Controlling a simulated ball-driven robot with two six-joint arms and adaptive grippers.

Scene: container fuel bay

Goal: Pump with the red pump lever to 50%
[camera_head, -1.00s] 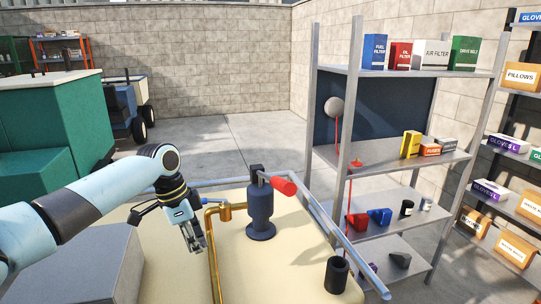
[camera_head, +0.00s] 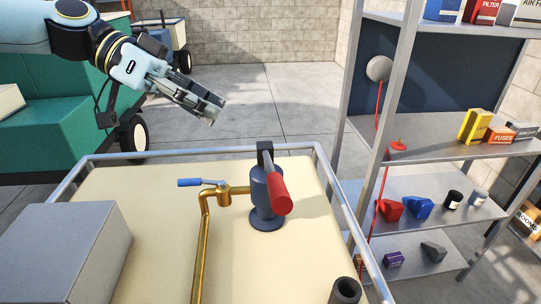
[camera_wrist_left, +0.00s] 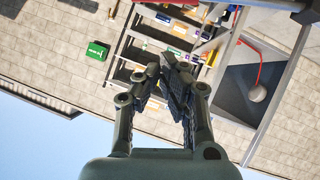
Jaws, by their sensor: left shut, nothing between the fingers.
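The pump (camera_head: 263,205) is a dark blue-grey cylinder standing on the cream table top. Its red pump lever (camera_head: 279,190) sticks out from the black top bracket, sloping down toward the camera. A brass pipe (camera_head: 203,235) with a blue-handled valve (camera_head: 202,183) stands left of the pump. My left gripper (camera_head: 217,111) is up in the air beyond the table's far rail, left of and above the pump, apart from the lever. Its fingers are closed together and empty, as the left wrist view also shows (camera_wrist_left: 170,72). The right gripper is not in view.
A grey box (camera_head: 68,250) stands at the table's left. A metal rail (camera_head: 200,152) edges the table. A black cup (camera_head: 345,290) sits at the near right. A metal shelf (camera_head: 425,185) with boxes and parts stands on the right. Green crates (camera_head: 50,135) are at the left.

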